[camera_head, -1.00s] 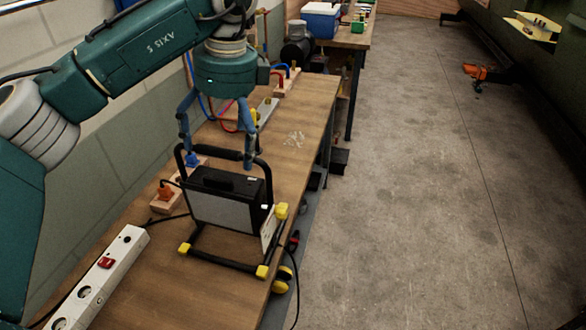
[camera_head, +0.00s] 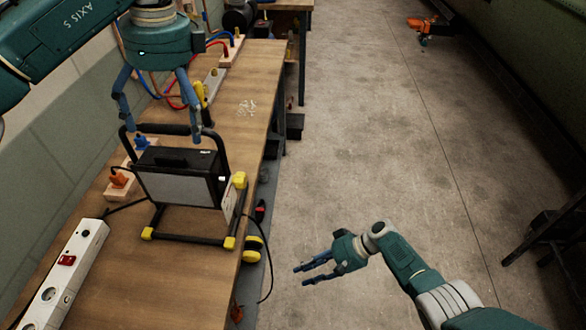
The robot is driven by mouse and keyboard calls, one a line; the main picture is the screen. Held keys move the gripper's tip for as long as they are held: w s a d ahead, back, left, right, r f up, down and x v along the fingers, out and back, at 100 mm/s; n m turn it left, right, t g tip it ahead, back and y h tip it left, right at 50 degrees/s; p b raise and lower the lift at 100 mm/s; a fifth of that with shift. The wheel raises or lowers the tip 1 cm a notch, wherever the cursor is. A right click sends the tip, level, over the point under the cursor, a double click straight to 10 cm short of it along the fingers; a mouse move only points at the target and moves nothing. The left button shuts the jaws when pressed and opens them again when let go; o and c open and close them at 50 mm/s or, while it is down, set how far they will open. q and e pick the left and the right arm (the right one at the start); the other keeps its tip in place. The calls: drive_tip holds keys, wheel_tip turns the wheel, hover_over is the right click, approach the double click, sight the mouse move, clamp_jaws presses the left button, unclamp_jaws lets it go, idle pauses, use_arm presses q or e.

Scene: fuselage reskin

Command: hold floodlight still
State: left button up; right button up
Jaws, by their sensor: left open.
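The floodlight (camera_head: 177,188) stands upright on the wooden workbench, on a black tubular frame with yellow corner feet and a black carrying handle across the top. My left gripper (camera_head: 163,134) hangs pointing down over it. Its two blue fingers are spread wide along the handle, one near each end. I cannot tell whether they touch it. My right gripper (camera_head: 303,276) is out over the floor, right of the bench and lower than the floodlight, pointing left. Its fingers are apart with nothing between them.
A black cable hangs off the bench's right edge. The concrete floor (camera_head: 380,140) to the right is mostly clear.

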sight(178, 157)
use_arm(q)
drive_tip(key=f, duration=0.3)
drive_tip(key=a+f, duration=0.1)
drive_tip(key=f, duration=0.6)
drive_tip(key=shift+w+a+f, duration=0.1)
drive_tip(key=shift+a+f, duration=0.15)
drive_tip(key=shift+f, duration=0.1)
use_arm(e)
drive_tip(key=w+a+r+n+g+y, duration=0.1)
drive_tip(key=w+r+n+y, duration=0.1)
drive_tip(key=r, duration=0.9)
drive_tip(key=w+a+r+n+y, duration=0.1)
drive_tip(key=w+r+y, duration=0.2)
drive_tip(key=r, duration=0.9)
drive_tip(key=w+a+r+n+g+y, duration=0.1)
drive_tip(key=w+r, duration=0.4)
drive_tip(key=r, duration=0.7)
drive_tip(key=shift+a+n+g+y, duration=0.3)
drive_tip(key=shift+a+n+y, duration=0.05)
drive_tip(key=shift+n+y, duration=0.45)
